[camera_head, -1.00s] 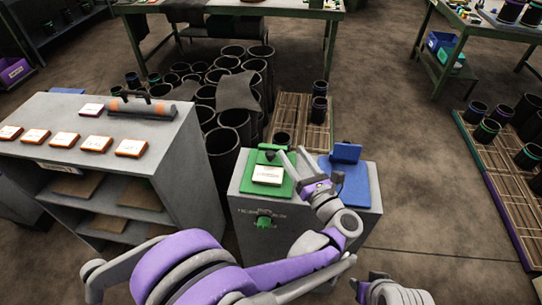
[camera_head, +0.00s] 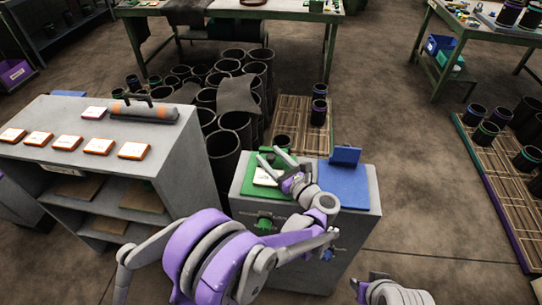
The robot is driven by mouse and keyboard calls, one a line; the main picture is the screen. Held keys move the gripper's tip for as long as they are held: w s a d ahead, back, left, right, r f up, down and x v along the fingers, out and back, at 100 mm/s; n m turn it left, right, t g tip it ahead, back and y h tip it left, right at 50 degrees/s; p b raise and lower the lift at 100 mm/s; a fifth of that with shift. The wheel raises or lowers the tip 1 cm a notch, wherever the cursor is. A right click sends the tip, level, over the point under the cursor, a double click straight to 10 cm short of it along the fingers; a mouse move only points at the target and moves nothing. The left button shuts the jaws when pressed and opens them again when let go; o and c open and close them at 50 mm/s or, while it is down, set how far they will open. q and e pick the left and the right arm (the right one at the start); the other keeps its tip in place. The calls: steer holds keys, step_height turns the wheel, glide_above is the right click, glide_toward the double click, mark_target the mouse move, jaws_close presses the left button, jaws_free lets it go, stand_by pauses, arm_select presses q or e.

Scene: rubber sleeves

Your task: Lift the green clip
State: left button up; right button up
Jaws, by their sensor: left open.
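A green board (camera_head: 252,186) lies on top of the grey cabinet in the middle, with a white card (camera_head: 265,178) on it. A raised green part (camera_head: 288,159) stands at its back edge; I take this to be the green clip, but it is small and partly covered by my gripper. My left gripper (camera_head: 271,155) is open, its two fingers spread over the back of the green board near the raised part. I cannot tell whether they touch it. My right gripper is not in view; only part of my right arm shows at the bottom.
A blue board (camera_head: 343,187) with an upright blue plate (camera_head: 345,155) lies right of the green one. A green fitting (camera_head: 264,223) is on the cabinet's front. A grey shelf unit (camera_head: 185,140) with several cards stands left. Black sleeves (camera_head: 232,133) crowd behind.

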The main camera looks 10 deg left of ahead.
arm_select(q)
jaws_close()
stand_by(0.4)
